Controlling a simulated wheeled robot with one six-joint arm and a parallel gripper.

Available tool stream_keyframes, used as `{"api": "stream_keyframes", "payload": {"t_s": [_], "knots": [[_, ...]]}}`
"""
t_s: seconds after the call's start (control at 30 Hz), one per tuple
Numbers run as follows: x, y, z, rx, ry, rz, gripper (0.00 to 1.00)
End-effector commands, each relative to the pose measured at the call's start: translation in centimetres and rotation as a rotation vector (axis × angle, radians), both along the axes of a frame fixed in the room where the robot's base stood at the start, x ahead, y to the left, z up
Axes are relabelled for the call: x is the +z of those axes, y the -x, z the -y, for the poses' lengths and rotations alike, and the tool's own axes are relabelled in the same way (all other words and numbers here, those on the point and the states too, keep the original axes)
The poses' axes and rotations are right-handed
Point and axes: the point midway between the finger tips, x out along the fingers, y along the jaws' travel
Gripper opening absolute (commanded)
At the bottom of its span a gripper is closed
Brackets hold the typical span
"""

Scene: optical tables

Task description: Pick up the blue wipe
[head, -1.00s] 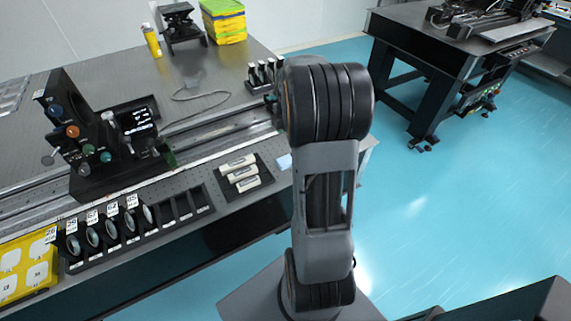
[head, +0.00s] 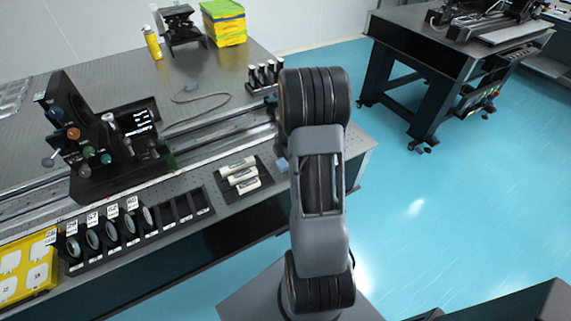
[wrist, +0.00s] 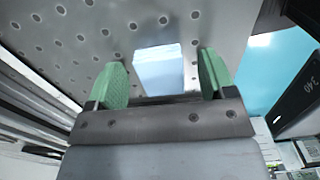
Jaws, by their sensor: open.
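My gripper (wrist: 162,76) is open, with one green finger on each side of the wipe in the picture. A gap shows between the wipe and each finger; how high the fingers are above it I cannot tell. The near edge of the wipe is hidden behind the gripper body. In the head view, a small part of the wipe (head: 283,166) shows beside my arm, which hides the gripper.
A black holder with white-labelled pieces (head: 241,178) lies left of the wipe. Several small posts (head: 264,74) stand behind it. A rail (head: 215,130) runs along the table to a dark optical mount (head: 110,140). Right of the table is open blue floor.

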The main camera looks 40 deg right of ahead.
Motion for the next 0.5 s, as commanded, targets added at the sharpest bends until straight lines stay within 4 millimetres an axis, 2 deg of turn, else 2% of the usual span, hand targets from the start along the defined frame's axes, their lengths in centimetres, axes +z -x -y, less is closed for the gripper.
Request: {"api": "stream_keyframes", "payload": {"t_s": [0.27,0.5], "knots": [[-0.19,-0.01,-0.01,0.0,0.0,0.001,0.76],[-0.17,-0.01,-0.01,0.0,0.0,0.001,0.53]]}}
